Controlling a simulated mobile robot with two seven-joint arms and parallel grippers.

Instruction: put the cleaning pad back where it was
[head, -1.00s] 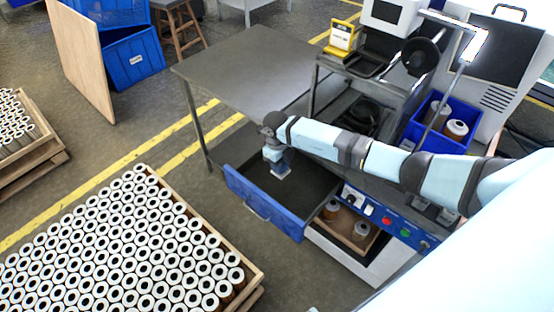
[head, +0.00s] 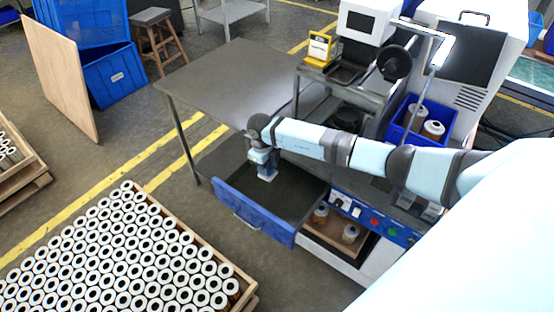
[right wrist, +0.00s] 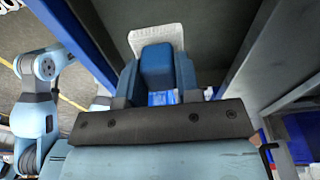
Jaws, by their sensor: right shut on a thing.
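My right gripper (head: 262,158) is shut on the cleaning pad's blue handle and points down over the open drawer. The pad (head: 267,175) shows as a small blue block with a pale underside. In the right wrist view the blue handle (right wrist: 157,66) sits between the fingers, with the white pad face (right wrist: 157,37) beyond it. The drawer (head: 254,212) is pulled out, with a blue front and a dark, empty-looking floor. I cannot tell whether the pad touches that floor. My left gripper does not show in the head view.
A grey table (head: 235,82) stands behind the drawer. A machine with a control panel (head: 375,220) and an open bay holding cartridges (head: 349,234) is right of it. A blue bin (head: 409,118) holds more cartridges. A crate of filter cartridges (head: 120,255) stands at the front left.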

